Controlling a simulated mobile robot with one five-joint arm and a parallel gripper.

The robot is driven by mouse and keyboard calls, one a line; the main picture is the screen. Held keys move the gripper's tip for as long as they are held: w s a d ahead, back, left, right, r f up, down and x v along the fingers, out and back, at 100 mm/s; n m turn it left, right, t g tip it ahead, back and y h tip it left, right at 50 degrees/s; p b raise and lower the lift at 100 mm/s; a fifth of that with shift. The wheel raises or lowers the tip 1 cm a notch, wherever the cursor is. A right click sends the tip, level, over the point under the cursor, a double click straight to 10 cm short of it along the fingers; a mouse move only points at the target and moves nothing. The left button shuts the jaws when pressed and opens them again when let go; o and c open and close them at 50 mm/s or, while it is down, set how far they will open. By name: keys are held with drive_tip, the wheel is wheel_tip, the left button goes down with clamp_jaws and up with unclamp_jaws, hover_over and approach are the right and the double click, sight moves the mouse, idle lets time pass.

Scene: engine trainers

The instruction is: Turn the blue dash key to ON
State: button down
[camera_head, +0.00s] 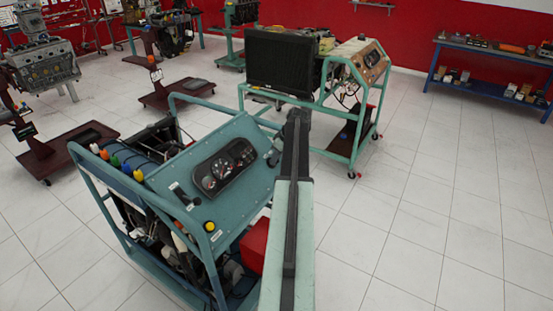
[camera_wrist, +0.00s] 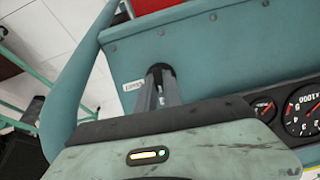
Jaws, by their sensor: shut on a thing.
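The teal dash panel (camera_head: 232,195) is on a tubular engine trainer in the head view; its surface also shows in the wrist view (camera_wrist: 215,55). My gripper (camera_wrist: 158,88) reaches down to the panel beside a small white label (camera_wrist: 133,86). In the head view my gripper (camera_head: 273,157) is at the panel's upper right corner, partly behind my arm. Its fingers are close together and shut on what appears to be the blue dash key. The key itself is hidden by the fingers, so its turn position cannot be seen.
The gauge cluster (camera_head: 224,168) lies left of my gripper in the head view. A yellow knob (camera_head: 209,226) and a black lever (camera_head: 178,193) stand on the panel. The floor at right is clear.

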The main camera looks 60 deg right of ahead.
drive_tip(key=m, duration=0.2)
drive_tip(key=m+y, duration=0.1)
drive_tip(key=m, duration=0.1)
drive_tip(key=shift+d+f+b, duration=0.1)
drive_tip(key=shift+d+b, duration=0.1)
drive_tip(key=shift+b, duration=0.15)
drive_tip(key=shift+s+m+t+y+b, duration=0.1)
drive_tip(key=shift+m+t+y+b, duration=0.55)
drive_tip(key=shift+m, duration=0.95)
drive_tip(key=c, duration=1.5)
unclamp_jaws()
